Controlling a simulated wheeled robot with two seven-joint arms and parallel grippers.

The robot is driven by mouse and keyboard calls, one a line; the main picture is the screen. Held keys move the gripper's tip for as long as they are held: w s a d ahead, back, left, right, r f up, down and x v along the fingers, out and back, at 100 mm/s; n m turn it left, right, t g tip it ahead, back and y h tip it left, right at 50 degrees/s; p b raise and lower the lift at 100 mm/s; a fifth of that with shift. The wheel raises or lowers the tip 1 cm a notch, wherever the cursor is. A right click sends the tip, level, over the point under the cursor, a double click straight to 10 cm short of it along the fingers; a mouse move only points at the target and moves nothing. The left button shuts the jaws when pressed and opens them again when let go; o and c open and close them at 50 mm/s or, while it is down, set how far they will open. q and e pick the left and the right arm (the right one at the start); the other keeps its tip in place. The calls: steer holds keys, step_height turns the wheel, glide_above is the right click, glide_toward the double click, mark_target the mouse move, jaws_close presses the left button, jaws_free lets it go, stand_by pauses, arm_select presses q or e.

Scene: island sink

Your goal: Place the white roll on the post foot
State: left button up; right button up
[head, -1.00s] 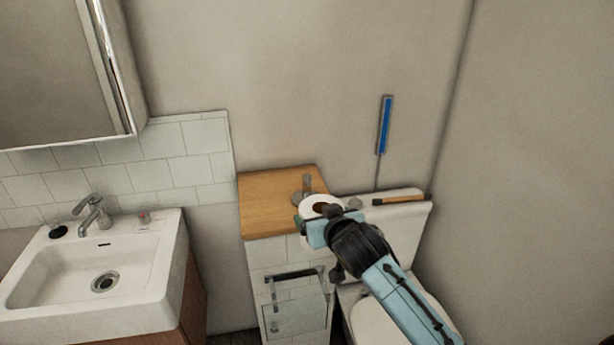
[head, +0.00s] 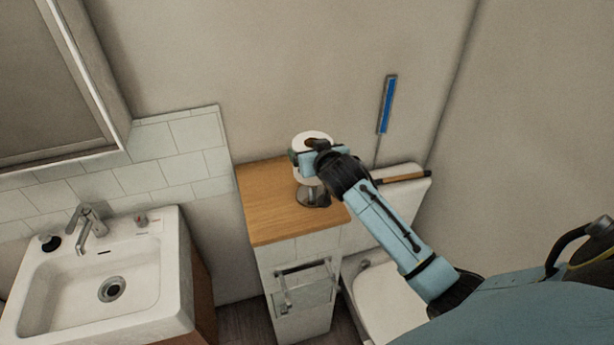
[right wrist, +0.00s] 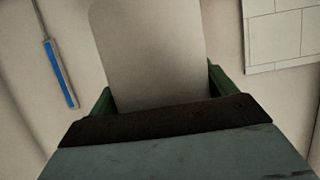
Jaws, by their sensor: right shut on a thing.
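The white roll (head: 308,139) is upright in my right gripper (head: 314,160), above the wooden cabinet top. In the right wrist view the roll (right wrist: 150,50) fills the space between the green fingers, which are shut on it. The metal post foot (head: 312,197) stands on the wooden top just below the roll in the head view. The post itself is hidden behind the roll and gripper. I cannot tell whether the roll is around the post or only over it. A gap seems to show between roll and foot. My left gripper is not in view.
The wooden top (head: 268,208) is clear left of the foot. A toilet cistern (head: 408,200) with a dark-and-wood stick (head: 402,177) on it stands to the right. A blue-and-grey wall piece (head: 387,104) hangs behind. The sink (head: 75,300) is at left.

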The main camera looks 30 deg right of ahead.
step_height(320, 180, down, 8)
steer(key=shift+s+r, duration=0.1)
steer(key=shift+b, duration=0.3)
steer(key=o, duration=0.9)
steer(key=shift+r, duration=0.1)
steer(key=shift+s+a, duration=0.15)
steer(key=shift+s, duration=0.2)
steer(key=v, duration=1.1)
steer(key=shift+r+p, duration=0.15)
steer(key=shift+p, duration=0.15)
steer(key=shift+s, duration=0.1)
